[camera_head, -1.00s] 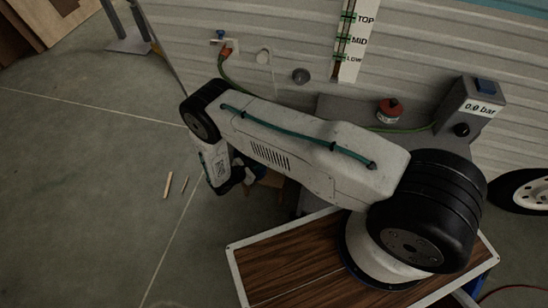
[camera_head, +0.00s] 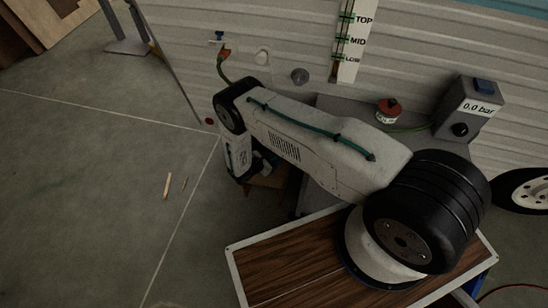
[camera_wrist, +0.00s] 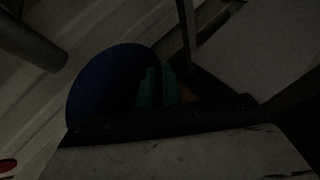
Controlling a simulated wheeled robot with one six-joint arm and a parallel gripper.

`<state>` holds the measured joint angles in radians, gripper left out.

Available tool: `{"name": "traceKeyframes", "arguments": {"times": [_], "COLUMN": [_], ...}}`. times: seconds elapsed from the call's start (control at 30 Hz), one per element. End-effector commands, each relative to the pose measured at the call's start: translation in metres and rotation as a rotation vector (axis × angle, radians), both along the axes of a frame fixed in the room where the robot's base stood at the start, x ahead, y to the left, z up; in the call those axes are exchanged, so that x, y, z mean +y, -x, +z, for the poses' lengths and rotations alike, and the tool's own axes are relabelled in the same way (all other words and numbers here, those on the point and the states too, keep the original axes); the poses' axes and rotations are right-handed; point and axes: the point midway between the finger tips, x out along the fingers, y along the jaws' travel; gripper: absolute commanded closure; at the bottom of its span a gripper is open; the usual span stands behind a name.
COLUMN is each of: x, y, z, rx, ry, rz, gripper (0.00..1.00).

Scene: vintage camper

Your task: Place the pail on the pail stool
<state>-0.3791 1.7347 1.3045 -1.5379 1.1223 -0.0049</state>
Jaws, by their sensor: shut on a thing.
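In the wrist view a dark blue rounded thing, which looks like the pail (camera_wrist: 95,88), is close to the camera. My gripper (camera_wrist: 158,88) shows as teal fingers in front of its dark inside and is shut on it; the exact contact is too dark to see. In the head view my wrist hangs down at the left of the arm, and the pail is mostly hidden there. A small brown wooden surface, perhaps the pail stool (camera_head: 268,182), shows just below and right of the wrist, partly covered by the arm.
The camper wall (camera_head: 440,50) with a level gauge (camera_head: 350,40) stands behind the arm. A grey box reading 0.0 bar (camera_head: 468,108) and a red-capped canister (camera_head: 388,110) are at the right. Two small sticks (camera_head: 168,186) lie on the otherwise open floor at left.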

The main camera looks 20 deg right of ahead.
Motion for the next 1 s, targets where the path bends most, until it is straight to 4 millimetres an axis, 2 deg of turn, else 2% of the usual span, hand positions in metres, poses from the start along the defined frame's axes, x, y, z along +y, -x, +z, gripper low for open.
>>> {"name": "traceKeyframes", "arguments": {"times": [0.03,0.07,0.1,0.13,0.4,0.53,1.0], "x": [0.000,0.000,0.000,0.000,0.001,0.009,0.084], "y": [0.000,0.000,0.000,0.000,0.000,0.003,0.034], "z": [0.000,0.000,0.000,0.000,0.000,0.004,0.044], "rx": [-0.001,0.000,0.000,0.000,0.000,0.000,-0.001], "ry": [0.000,0.000,0.000,0.000,0.000,0.000,0.000], "rz": [0.000,0.000,0.000,0.000,0.000,0.001,0.003], "gripper": [1.00,0.85,0.74,0.70,0.70,0.70,0.70]}}
